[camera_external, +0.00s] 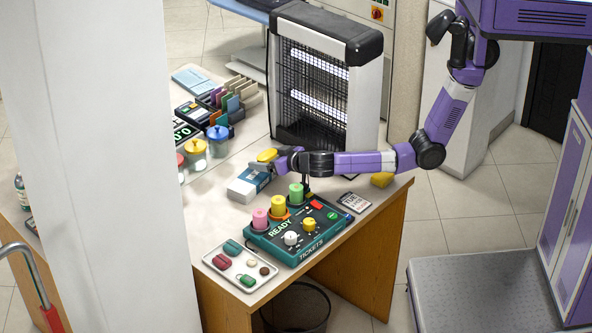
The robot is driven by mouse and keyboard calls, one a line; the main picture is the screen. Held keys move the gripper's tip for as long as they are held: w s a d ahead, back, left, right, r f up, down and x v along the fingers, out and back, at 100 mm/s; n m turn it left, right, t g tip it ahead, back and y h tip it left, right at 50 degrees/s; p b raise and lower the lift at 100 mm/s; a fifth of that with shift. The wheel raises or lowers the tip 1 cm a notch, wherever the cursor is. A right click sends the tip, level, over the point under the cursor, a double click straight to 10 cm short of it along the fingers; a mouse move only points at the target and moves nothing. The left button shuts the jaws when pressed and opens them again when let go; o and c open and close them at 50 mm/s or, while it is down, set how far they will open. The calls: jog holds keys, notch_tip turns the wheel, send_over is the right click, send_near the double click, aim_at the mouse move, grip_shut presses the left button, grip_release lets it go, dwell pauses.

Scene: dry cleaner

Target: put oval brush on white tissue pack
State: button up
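The oval brush (267,155) is a small yellow oval at the tip of my gripper (272,161), over the counter. My gripper reaches in from the right and appears shut on the brush; the fingers are small and partly hidden. The white tissue pack (240,191) is a white box with blue on it, lying on the counter just below and left of the gripper. The brush looks above the pack's far right end. I cannot tell whether they touch.
A teal ticket console (284,252) with coloured knobs stands in front, beside a tray (222,268) of small items. A black-and-white heater-like unit (313,90) stands behind. Jars (218,141) are left.

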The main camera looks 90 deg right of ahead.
jog(key=shift+r, duration=0.1)
jog(key=shift+r, duration=0.15)
jog(key=v, duration=1.2)
jog(key=shift+b, duration=0.35)
